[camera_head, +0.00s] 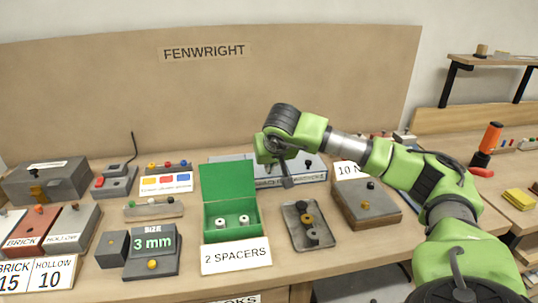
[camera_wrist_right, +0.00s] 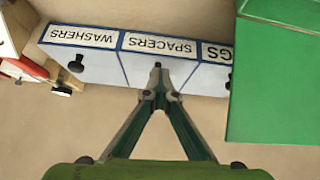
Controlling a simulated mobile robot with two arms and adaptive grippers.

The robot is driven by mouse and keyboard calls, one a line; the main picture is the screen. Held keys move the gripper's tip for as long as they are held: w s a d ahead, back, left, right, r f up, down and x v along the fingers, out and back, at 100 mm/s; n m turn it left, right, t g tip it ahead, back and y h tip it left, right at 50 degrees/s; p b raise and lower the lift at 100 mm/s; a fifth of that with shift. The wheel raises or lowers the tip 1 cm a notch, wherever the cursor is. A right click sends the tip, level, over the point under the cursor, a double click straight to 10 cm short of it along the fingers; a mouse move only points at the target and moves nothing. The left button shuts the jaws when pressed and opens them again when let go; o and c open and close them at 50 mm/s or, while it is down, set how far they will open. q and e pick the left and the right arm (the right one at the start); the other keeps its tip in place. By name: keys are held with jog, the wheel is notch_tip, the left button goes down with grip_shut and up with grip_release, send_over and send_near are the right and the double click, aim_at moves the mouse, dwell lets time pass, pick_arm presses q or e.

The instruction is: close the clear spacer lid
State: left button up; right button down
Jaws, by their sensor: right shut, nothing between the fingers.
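A green box (camera_head: 207,231) stands on the table behind a "2 SPACERS" card. Its green lid (camera_head: 229,187) stands upright at the back, open; I see it as green, not clear. Two pale spacers (camera_head: 232,221) with dark centres sit inside. My right gripper (camera_head: 287,184) is shut and empty, pointing down, to the right of the lid and apart from it. In the right wrist view the shut fingertips (camera_wrist_right: 157,68) show in front of labelled drawers, with a green panel (camera_wrist_right: 275,85), apparently the lid, at the right. My left gripper is not in view.
A "3 mm" size block (camera_head: 152,250) stands to the left. The labelled drawer unit (camera_wrist_right: 120,55) stands behind my gripper.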

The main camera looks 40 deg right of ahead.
jog(key=shift+w+d, duration=0.2)
jog(key=s+a+r+p, duration=0.1)
jog(key=s+a+r, duration=0.4)
jog(key=s, duration=0.4)
jog(key=shift+a+r, duration=0.3)
jog(key=shift+r, duration=0.15)
jog(key=shift+f, duration=0.1)
